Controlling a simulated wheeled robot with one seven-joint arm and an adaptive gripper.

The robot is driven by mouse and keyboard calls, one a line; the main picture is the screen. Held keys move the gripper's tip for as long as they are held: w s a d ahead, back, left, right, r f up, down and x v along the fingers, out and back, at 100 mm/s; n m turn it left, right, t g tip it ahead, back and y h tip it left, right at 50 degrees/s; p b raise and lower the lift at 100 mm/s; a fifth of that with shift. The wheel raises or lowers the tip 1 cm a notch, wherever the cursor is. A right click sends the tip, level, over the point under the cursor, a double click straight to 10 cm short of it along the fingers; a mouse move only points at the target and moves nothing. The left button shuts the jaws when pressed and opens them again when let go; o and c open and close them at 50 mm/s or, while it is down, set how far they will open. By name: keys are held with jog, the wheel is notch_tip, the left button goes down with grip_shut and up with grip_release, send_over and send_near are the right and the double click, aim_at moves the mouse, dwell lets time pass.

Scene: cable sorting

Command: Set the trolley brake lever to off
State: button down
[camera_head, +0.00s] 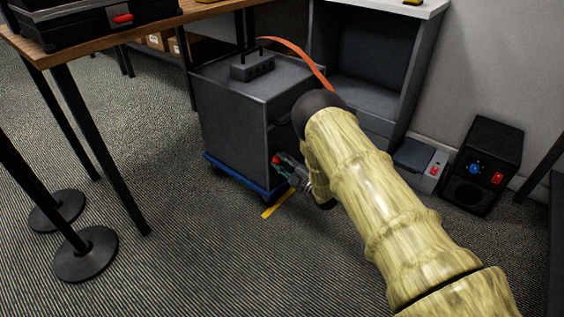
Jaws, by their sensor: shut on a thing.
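The trolley (228,173) has a low blue base under a dark grey box (230,125). It stands on the carpet in the middle of the view. My gripper (280,164) is at the box's right front edge, above the blue base, and is shut. A small red part (275,160) shows at its fingertips; I take it to be the brake lever. The fingers hide most of it, and its setting cannot be read.
A wooden table (150,22) with a black case (80,22) stands at left. Posts with round black bases (85,255) stand below it. A grey open cabinet (365,100), a small grey unit (415,160) and a black box (482,165) are at right. The front carpet is clear.

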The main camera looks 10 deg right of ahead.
jog(key=c, duration=1.1)
grip_release()
jog(key=shift+f, duration=0.1)
jog(key=v, duration=1.2)
